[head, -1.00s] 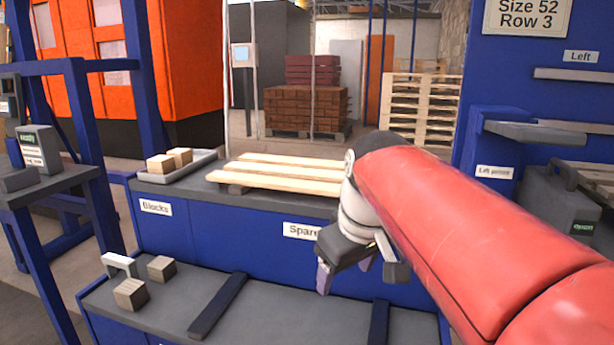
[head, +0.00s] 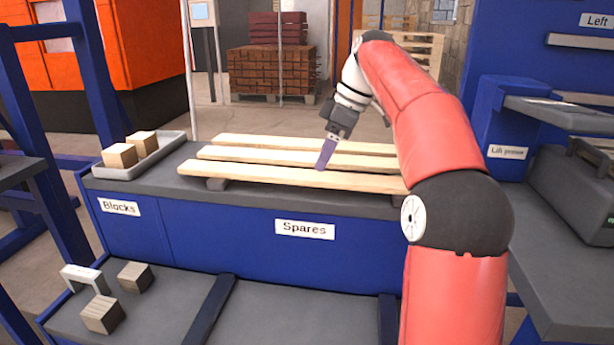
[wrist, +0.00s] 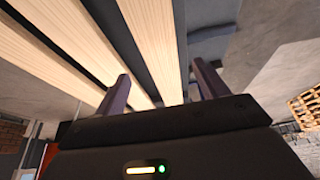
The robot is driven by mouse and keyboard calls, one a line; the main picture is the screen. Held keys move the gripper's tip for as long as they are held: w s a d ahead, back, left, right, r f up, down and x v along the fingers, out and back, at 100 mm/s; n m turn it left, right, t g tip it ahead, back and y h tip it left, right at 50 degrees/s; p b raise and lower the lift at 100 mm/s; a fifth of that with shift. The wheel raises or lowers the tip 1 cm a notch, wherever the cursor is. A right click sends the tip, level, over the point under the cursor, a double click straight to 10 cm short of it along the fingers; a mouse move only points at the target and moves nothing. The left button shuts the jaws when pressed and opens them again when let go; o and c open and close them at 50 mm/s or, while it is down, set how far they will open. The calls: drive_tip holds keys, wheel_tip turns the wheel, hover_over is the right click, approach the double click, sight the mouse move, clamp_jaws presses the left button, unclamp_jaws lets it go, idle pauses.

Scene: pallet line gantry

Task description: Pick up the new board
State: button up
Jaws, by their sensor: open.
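Three pale wooden boards lie side by side on the grey top marked Spares: a near board (head: 300,180), a middle board (head: 260,157) and a far board (head: 250,141). Nothing seen tells which of them is the new board. My gripper (head: 325,160) is open and empty, pointing down over the boards, right of their middle. In the wrist view, the fingers of my gripper (wrist: 162,88) stand apart, with one outer board (wrist: 155,45) running between their lines. Whether the fingertips touch any board I cannot tell. My arm hides the boards' right ends.
A grey tray (head: 108,170) with two wooden blocks (head: 121,156) stands left of the boards. A lower shelf (head: 160,325) holds two more blocks and a white bracket (head: 84,278). A blue station with a grey shelf (head: 560,112) stands close on the right.

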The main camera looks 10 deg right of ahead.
sight(309, 174)
drive_tip(key=x, duration=0.2)
drive_tip(key=a+x, duration=0.1)
drive_tip(key=x, duration=0.2)
drive_tip(key=shift+w+r, duration=0.1)
drive_tip(key=shift+r, duration=0.05)
drive_tip(key=shift+c, duration=0.2)
drive_tip(key=c, duration=1.2)
drive_tip(key=shift+o, duration=0.2)
